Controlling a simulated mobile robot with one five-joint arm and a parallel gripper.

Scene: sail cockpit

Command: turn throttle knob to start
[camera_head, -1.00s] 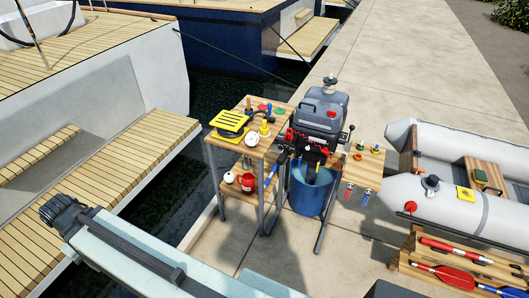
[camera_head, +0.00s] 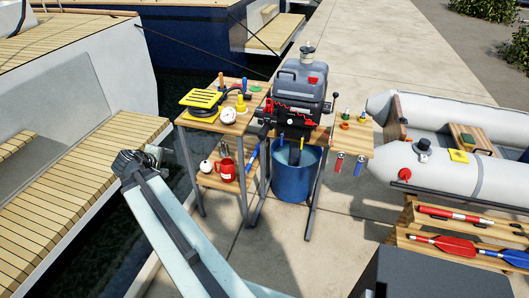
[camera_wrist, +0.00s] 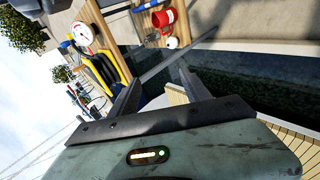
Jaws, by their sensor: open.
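The outboard motor (camera_head: 300,95), with a grey cowl, stands on a stand over a blue bucket (camera_head: 295,178). A black lever with a round knob (camera_head: 335,95) stands at its right side, and a dark handle (camera_head: 263,128) points out at its left. I cannot tell which part is the throttle knob, and no start mark is readable. My gripper (camera_head: 158,157) is left of the side table in the head view, apart from the motor. In the wrist view my gripper (camera_wrist: 160,86) has its two fingers spread, with nothing between them. The motor is not clear in that view.
The wooden side table (camera_head: 212,124) holds a yellow foot pump (camera_head: 201,99), a white gauge (camera_head: 228,116) and a red can (camera_head: 227,170) below. A small shelf (camera_head: 354,144) is right of the motor. The grey dinghy (camera_head: 425,170) and oar rack lie further right. Water lies left.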

